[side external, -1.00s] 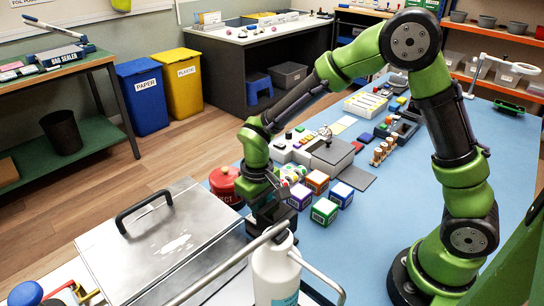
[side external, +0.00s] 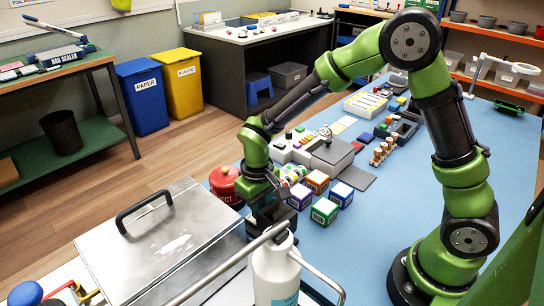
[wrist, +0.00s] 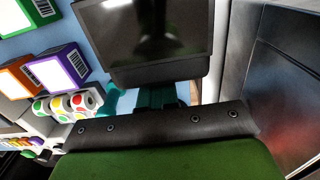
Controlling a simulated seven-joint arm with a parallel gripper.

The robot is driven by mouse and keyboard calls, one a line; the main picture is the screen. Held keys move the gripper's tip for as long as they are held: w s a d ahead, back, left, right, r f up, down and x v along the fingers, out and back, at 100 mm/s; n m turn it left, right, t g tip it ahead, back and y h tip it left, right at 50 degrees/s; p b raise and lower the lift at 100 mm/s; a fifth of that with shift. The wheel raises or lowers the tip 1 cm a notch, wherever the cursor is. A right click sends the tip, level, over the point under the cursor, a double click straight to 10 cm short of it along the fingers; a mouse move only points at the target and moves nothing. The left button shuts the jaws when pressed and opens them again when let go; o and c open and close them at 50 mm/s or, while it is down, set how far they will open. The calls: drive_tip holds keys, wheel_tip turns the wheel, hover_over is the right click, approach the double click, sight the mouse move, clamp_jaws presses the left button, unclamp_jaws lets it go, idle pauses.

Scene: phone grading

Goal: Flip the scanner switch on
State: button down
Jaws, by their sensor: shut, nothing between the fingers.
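My gripper (side external: 270,207) points down at the near left end of the blue table, beside the metal-lidded box. It is shut with nothing held; its fingertips are hard to make out. Right under it stands a dark device (side external: 287,217), mostly hidden by my wrist. In the wrist view a dark glossy panel (wrist: 148,35) fills the top middle, above a teal part (wrist: 156,97). It may be the scanner, but I cannot tell for sure. No switch can be made out in either view, so its position cannot be told.
A purple box (wrist: 62,65), an orange box (wrist: 18,80) and label rolls (wrist: 70,104) sit left of the panel in the wrist view.

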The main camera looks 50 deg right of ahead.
drive_tip(key=shift+f, duration=1)
idle(0.4)
drive_tip(key=shift+r, duration=0.1)
wheel_tip(320, 180, up, 7)
idle(0.8)
drive_tip(key=s+d+r+m+t+y, duration=0.1)
drive_tip(key=s+d+r+m+t, duration=0.1)
drive_tip(key=s+r, duration=0.5)
drive_tip(key=s+d+r+m+t+y, duration=0.1)
drive_tip(key=s+d+r+m+t, duration=0.1)
drive_tip(key=s+d+r+t, duration=0.3)
drive_tip(key=v, duration=0.4)
drive_tip(key=shift+s, duration=0.15)
